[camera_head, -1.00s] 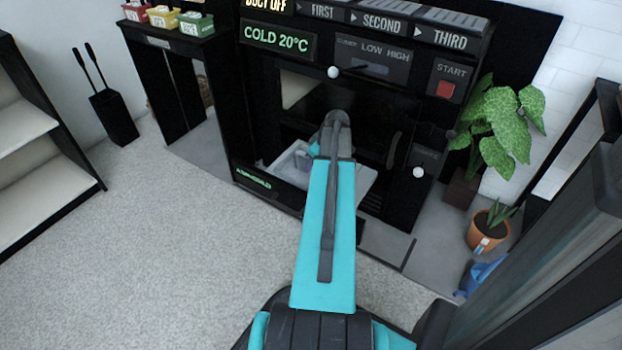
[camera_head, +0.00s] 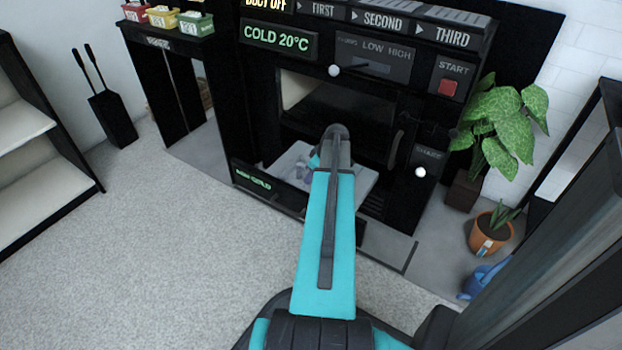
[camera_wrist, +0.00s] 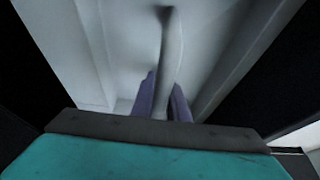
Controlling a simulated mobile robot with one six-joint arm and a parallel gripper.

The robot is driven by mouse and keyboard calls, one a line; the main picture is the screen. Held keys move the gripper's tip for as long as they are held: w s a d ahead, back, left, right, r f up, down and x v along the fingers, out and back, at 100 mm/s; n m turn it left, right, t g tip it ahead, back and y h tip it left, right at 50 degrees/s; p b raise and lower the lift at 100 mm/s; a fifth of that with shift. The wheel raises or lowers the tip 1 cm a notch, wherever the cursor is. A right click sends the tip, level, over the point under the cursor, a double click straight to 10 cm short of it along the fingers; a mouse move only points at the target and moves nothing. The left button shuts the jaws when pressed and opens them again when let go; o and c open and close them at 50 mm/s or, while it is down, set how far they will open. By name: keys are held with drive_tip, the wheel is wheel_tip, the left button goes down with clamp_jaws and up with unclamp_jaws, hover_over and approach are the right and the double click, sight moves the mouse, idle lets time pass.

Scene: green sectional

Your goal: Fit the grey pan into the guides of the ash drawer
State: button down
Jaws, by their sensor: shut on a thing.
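The grey pan (camera_head: 364,181) shows in the head view on both sides of my arm, at the low opening of the black stove. In the wrist view its pale inside and raised edges (camera_wrist: 95,50) fill the middle. My gripper (camera_wrist: 164,100) is shut on the pan's upright grey handle (camera_wrist: 172,50), with a purple-grey finger on each side. In the head view my arm hides most of the gripper and the middle of the pan. The ash drawer's guides cannot be made out, so I cannot tell whether the pan sits in them.
The black stove front (camera_head: 250,178) with green lettering stands left of the pan. A white knob (camera_head: 420,172) sticks out at the right. A plant pot (camera_head: 490,230) and blue watering can (camera_head: 484,278) stand on the right. The carpet (camera_head: 190,260) at left is clear.

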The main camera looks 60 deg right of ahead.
idle(0.3)
drive_tip(key=c, duration=1.7)
unclamp_jaws()
drive_tip(key=shift+f, duration=0.1)
drive_tip(key=shift+r, duration=0.2)
drive_tip(key=p+v, duration=0.5)
drive_tip(key=v, duration=0.7)
